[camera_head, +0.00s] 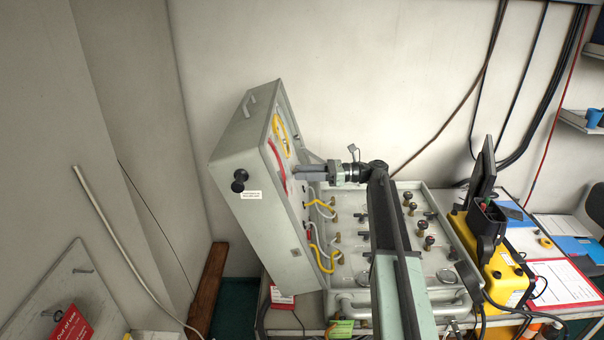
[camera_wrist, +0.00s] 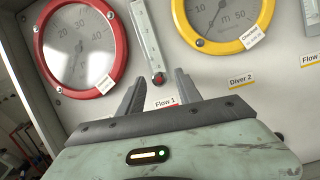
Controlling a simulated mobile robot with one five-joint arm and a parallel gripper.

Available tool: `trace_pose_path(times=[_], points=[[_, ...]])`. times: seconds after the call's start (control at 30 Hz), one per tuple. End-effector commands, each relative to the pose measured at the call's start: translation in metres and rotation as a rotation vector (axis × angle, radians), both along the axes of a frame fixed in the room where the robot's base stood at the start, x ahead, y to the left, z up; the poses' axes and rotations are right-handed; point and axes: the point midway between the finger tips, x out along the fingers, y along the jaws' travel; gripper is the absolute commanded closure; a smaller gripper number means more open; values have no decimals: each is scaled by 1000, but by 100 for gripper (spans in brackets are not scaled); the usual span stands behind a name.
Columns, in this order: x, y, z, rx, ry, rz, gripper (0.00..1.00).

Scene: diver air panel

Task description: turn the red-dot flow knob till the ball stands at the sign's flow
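My gripper (camera_head: 306,172) is at the face of the upright grey panel case (camera_head: 238,140). I cannot tell whether that part is the red-dot knob or the ball. The label "Flow 1" (camera_wrist: 165,103) is below it, partly covered by my gripper. The ball's height is not readable. No sign with a readable flow value shows.
A red-rimmed gauge (camera_wrist: 82,44) is left of the tube and a yellow-rimmed gauge (camera_wrist: 222,20) right of it. A "Diver 2" label (camera_wrist: 240,80) sits farther right. Yellow hoses (camera_head: 320,258) and a valve-covered lower panel (camera_head: 433,256) are below my arm. A black knob (camera_head: 239,181) projects from the case side.

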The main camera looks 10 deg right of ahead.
Motion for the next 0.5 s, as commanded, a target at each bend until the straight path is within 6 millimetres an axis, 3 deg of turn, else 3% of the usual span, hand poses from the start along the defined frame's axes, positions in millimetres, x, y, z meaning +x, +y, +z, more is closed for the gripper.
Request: trace_pose_path(times=[0.03,0.13,0.2,0.23,0.5], points=[[0,0,0,0,0,0,74],[0,0,0,0,0,1,100],[0,0,0,0,0,1,100],[0,10,0,0,0,7,100],[1,4,1,-6,-34,17,100]])
